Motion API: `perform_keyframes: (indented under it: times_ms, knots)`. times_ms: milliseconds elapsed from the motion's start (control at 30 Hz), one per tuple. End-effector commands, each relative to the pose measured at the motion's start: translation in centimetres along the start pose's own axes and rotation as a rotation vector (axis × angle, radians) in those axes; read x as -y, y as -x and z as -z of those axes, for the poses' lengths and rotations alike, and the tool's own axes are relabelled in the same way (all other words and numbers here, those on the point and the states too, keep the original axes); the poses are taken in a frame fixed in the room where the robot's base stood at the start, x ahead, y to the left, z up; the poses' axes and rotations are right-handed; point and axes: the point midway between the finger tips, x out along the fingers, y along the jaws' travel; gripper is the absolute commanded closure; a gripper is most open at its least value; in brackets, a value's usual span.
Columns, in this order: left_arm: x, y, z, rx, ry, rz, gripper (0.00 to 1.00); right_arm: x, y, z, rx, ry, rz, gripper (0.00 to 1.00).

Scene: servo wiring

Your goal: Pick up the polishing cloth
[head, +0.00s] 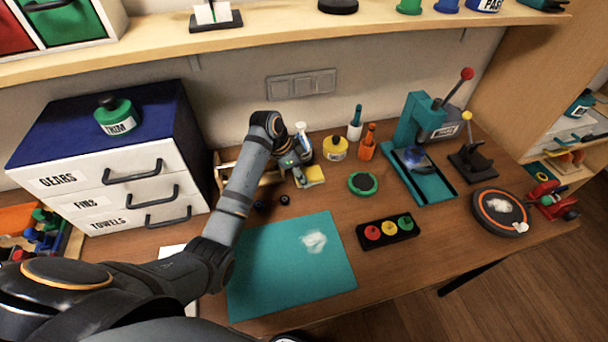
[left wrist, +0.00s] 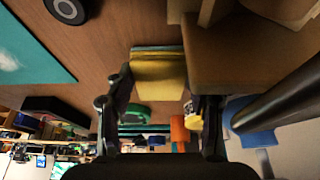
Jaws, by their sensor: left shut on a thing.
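The polishing cloth looks to be the yellow folded piece (head: 315,176) near the back of the desk, beside a small wooden rack. In the left wrist view the yellow cloth (left wrist: 158,72) sits between the two fingers, with a blue-grey layer along its far edge. My left gripper (head: 294,168) reaches over to it and is shut on it; the gripper also shows in the left wrist view (left wrist: 158,88). Whether the cloth is clear of its support cannot be told. My right gripper is not in view.
A wooden rack (head: 262,181) stands left of the gripper. A yellow pot (head: 335,148), orange holder (head: 366,150) and green ring (head: 363,184) are to the right. A teal mat (head: 285,270) lies in front. A drawer cabinet (head: 145,160) stands left.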

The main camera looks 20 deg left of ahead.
Motion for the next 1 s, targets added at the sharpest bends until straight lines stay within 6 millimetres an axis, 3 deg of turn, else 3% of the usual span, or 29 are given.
perform_keyframes:
  times_ms: [200,367,433,500,700,1000]
  knots:
    - [0.0,2.6,1.1,-0.003,-0.003,0.004,0.68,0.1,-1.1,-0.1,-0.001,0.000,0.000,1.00]
    - [-3.4,6.6,1.9,-0.005,-0.005,0.004,0.68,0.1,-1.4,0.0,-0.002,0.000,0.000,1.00]
    - [-4.8,8.9,2.4,-0.004,-0.003,0.003,0.68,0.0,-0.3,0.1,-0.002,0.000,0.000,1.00]
    - [-6.7,10.6,2.6,0.000,0.000,-0.005,0.68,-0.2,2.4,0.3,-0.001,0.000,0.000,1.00]
    - [-11.0,12.5,2.2,-0.001,0.001,-0.005,0.68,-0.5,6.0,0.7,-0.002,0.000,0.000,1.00]
    - [-13.6,13.2,1.7,-0.001,0.001,-0.001,0.68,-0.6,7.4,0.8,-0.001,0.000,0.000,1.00]
